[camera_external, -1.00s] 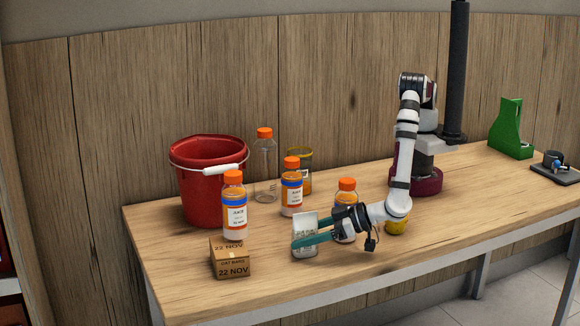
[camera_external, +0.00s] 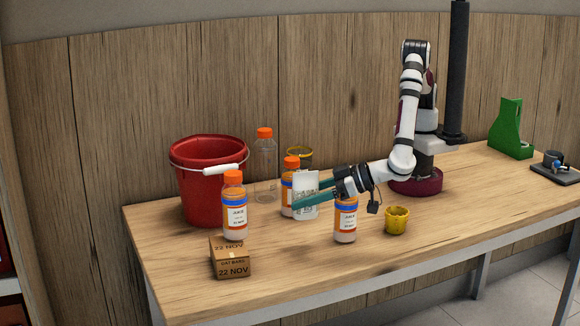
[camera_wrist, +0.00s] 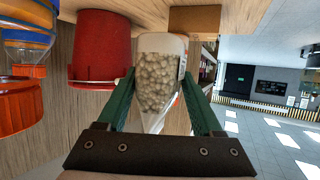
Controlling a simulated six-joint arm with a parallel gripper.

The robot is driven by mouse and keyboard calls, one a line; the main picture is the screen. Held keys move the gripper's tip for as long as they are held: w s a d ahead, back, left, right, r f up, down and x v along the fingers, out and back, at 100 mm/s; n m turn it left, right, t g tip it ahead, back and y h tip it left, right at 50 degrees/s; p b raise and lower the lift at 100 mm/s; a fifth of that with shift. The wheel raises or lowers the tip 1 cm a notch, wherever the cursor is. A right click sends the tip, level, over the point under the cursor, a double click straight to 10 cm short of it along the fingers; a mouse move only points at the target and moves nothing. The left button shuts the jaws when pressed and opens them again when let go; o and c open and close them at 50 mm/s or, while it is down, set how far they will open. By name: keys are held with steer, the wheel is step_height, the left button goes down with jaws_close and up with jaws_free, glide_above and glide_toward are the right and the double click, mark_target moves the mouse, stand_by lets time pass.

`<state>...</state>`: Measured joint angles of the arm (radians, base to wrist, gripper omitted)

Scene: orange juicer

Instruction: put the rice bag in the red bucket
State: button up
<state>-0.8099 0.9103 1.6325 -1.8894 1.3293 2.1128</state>
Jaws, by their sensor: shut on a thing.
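The rice bag (camera_external: 306,195) is a white packet with dark print. My gripper (camera_external: 308,194) is shut on it, with a green finger on each side, and holds it above the table. In the wrist view the bag (camera_wrist: 158,75) shows a clear window full of pale grains between the green fingers of my gripper (camera_wrist: 160,90). The red bucket (camera_external: 203,195) stands upright at the table's left back, with a white-gripped handle across its front. It also shows in the wrist view (camera_wrist: 98,50), to the left of the bag. The bucket's inside is mostly hidden.
A juice bottle (camera_external: 235,208) stands right in front of the bucket, near a cardboard box (camera_external: 231,260). Another juice bottle (camera_external: 288,198) is partly behind the bag, and one (camera_external: 345,222) stands below my wrist. A clear bottle (camera_external: 265,170) and a yellow cup (camera_external: 397,220) stand on the table (camera_external: 300,285).

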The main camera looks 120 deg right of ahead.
steer(key=s+d+r+n+t+y, duration=0.1)
steer(key=s+d+r+y, duration=0.1)
steer(key=d+r, duration=0.95)
steer(key=s+d+r+n+y, duration=0.1)
steer(key=s+d+r+n, duration=0.1)
steer(key=d+r, duration=0.95)
steer(key=w+d+n+y, duration=0.1)
steer(key=w+n+y, duration=0.5)
steer(key=w, duration=1)
steer(key=shift+w+d+f+y, duration=0.25)
steer(key=shift+d+y, duration=0.15)
steer(key=shift+y, duration=0.1)
steer(key=d+f, duration=0.1)
steer(key=w+d+f+n+y, duration=0.1)
steer(key=d+f+y, duration=0.1)
steer(key=shift+w+d+f+n, duration=0.15)
steer(key=shift+w+f+n, duration=0.15)
step_height(320, 180, down, 11)
